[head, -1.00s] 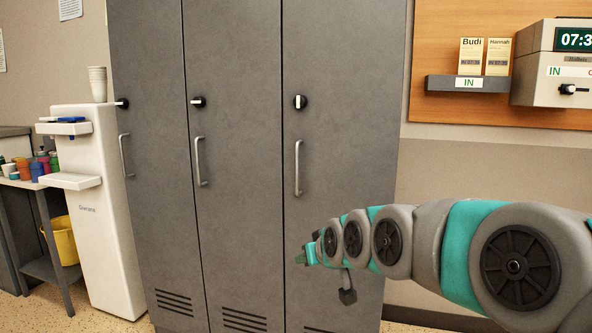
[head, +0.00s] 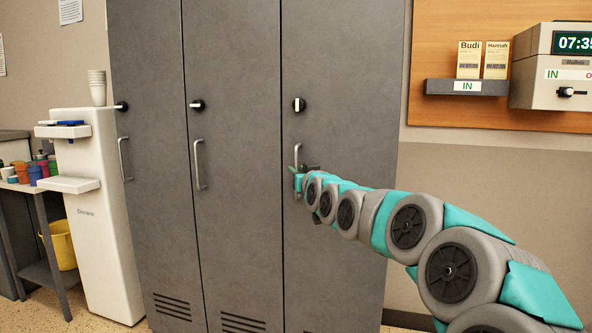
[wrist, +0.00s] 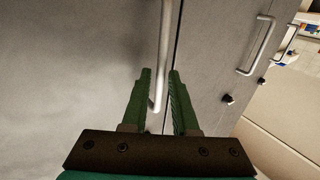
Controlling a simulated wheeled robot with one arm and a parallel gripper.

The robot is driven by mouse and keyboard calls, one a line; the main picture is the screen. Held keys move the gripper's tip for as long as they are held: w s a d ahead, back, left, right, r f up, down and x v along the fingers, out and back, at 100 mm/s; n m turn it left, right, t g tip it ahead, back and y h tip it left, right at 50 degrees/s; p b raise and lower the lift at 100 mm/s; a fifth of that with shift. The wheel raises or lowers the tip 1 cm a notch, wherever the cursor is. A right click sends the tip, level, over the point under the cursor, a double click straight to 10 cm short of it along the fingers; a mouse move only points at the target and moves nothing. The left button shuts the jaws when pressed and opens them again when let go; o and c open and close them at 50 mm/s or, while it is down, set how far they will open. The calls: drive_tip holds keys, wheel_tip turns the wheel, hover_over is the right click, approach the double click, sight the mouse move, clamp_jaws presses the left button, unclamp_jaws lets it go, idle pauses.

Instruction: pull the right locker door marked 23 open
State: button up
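The right locker door (head: 345,90) is grey and looks shut; no number is readable on it. Its upright metal bar handle (head: 297,157) shows above my gripper (head: 299,178) in the head view; its lower part is hidden there. In the wrist view the handle (wrist: 164,50) runs between the two green fingers of my gripper (wrist: 159,72). The fingers stand apart with gaps beside the bar, so my gripper is open around it. The door's black knob (head: 299,105) has an upright white mark.
The middle locker door (head: 232,90) and the left locker door (head: 150,80) look shut, with level knob marks. A white dispenser (head: 105,240) with stacked cups stands left. A card rack (head: 467,87) and a clock unit (head: 560,85) hang on the right wall.

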drive_tip(key=shift+x, duration=1.15)
clamp_jaws()
idle(0.7)
